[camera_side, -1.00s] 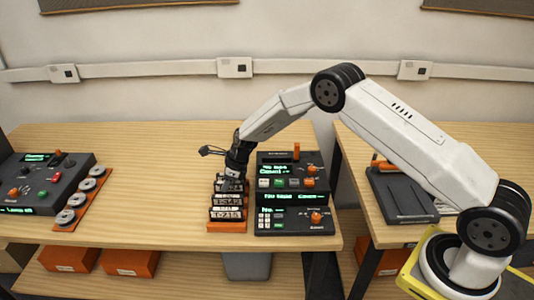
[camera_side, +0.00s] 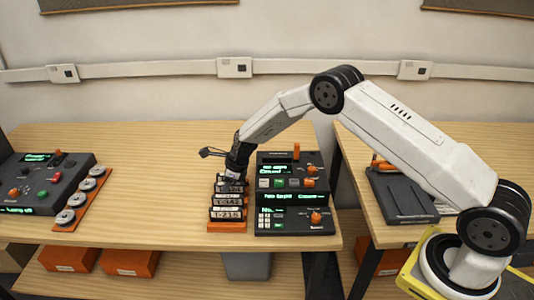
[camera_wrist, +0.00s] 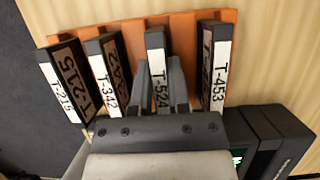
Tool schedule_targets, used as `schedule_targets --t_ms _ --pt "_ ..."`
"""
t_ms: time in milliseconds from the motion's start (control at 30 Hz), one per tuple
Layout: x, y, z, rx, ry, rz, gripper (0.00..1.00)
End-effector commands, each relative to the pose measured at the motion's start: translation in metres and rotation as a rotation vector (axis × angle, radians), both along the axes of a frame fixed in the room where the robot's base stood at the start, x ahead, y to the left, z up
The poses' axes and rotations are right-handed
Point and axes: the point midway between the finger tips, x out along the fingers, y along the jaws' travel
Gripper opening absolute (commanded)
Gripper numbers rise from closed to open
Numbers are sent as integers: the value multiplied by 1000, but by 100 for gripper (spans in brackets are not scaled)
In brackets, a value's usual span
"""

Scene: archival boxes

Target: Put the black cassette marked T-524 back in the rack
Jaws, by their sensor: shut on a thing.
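The black cassette marked T-524 (camera_wrist: 155,42) has a white label and stands in the orange rack (camera_wrist: 183,30) in the wrist view, between the cassettes T-342 (camera_wrist: 104,70) and T-453 (camera_wrist: 215,65). My gripper (camera_wrist: 162,78) is shut on the T-524 cassette, one finger on each side. Whether it is fully seated in its slot I cannot tell. In the side view my gripper (camera_side: 233,178) is at the back end of the rack (camera_side: 227,227) and hides much of the held cassette.
Cassette T-215 (camera_wrist: 65,85) stands at the left end of the rack in the wrist view. A dark control unit (camera_side: 294,220) with green displays stands close to the right of the rack. Bare wooden table (camera_side: 150,190) lies to the left.

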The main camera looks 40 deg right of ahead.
Motion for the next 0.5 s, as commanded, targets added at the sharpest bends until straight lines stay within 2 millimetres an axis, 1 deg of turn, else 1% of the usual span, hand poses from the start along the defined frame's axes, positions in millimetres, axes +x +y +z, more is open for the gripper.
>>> schedule_targets --t_ms 167,200,300,500 --pt "0 0 0 0 0 0 0" --pt "0 0 0 0 0 0 34" --pt "0 0 0 0 0 0 62" --pt "0 0 0 0 0 0 62"
